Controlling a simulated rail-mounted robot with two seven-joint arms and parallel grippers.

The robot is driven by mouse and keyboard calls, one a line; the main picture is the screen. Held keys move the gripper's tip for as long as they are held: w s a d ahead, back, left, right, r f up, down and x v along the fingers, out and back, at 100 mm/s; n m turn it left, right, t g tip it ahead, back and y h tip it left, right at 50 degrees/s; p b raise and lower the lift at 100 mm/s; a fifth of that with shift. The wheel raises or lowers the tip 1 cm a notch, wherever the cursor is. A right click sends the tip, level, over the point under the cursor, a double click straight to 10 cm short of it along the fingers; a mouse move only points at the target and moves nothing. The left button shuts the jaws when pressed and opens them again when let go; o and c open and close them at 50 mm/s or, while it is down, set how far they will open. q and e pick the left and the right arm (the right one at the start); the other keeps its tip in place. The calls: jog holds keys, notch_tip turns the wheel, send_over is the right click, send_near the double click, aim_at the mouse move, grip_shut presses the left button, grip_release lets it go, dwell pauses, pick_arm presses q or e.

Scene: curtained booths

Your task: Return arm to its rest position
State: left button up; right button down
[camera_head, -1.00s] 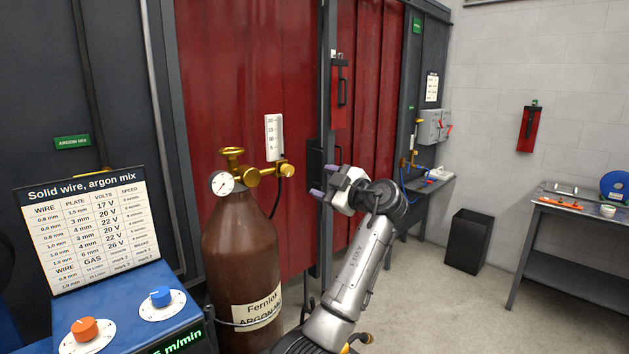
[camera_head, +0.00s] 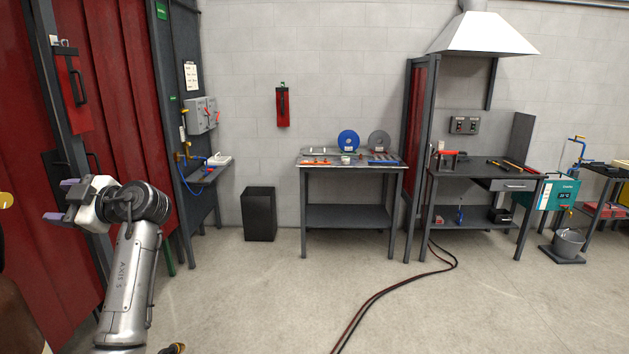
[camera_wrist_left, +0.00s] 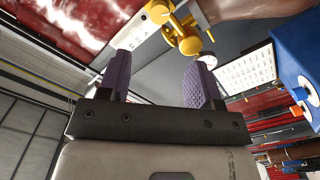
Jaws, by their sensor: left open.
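My left arm rises from the lower left of the head view, bent at the wrist. Its gripper (camera_head: 64,200) points left, towards the red curtain (camera_head: 105,110). The left wrist view shows its two purple fingers (camera_wrist_left: 158,88) spread apart with nothing between them. Beyond the fingers in that view are a brass valve and regulator (camera_wrist_left: 185,30). The white settings chart (camera_wrist_left: 247,72) and the blue machine with an orange knob (camera_wrist_left: 300,50) are at the right of it. My right gripper is not in view.
A black bin (camera_head: 259,214) stands by the wall. A workbench with spools (camera_head: 350,172) is at mid-room, and a hooded bench (camera_head: 480,182) stands right of it. Hoses (camera_head: 400,283) cross the floor. The floor between is otherwise open.

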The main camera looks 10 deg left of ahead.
pick_arm(q)
jog(key=d+r+m+t+h, duration=0.25)
jog(key=d+m+t, duration=0.25)
jog(key=m+t, duration=0.3)
jog(key=d+r+m+t+h, duration=0.25)
jog(key=d+m+t, duration=0.3)
jog(key=m, duration=0.45)
jog(key=s+d+f+m+t+h, duration=0.25)
jog(key=d+f+m+h, duration=0.25)
jog(key=d+f, duration=0.3)
jog(key=s+d+f+m+t+h, duration=0.1)
jog(key=s+d+f+m+h, duration=0.35)
jog(key=f, duration=0.55)
jog(key=s+d+f+m+g+h, duration=0.1)
jog(key=s+d+f+g, duration=0.2)
jog(key=f, duration=0.5)
jog(key=s+d+f+h, duration=0.1)
jog(key=s+d+f, duration=0.1)
jog(key=s+f, duration=0.55)
jog(key=s+d+f+m+g+h, duration=0.1)
jog(key=s+d+f+g, duration=0.15)
jog(key=f, duration=0.75)
jog(key=s+d+f+g, duration=0.1)
jog(key=s+f+g, duration=0.5)
jog(key=s+f, duration=1.1)
notch_tip(320, 180, up, 38)
jog(key=s+p, duration=0.1)
jog(key=p, duration=3.5)
jog(key=shift+s, duration=0.25)
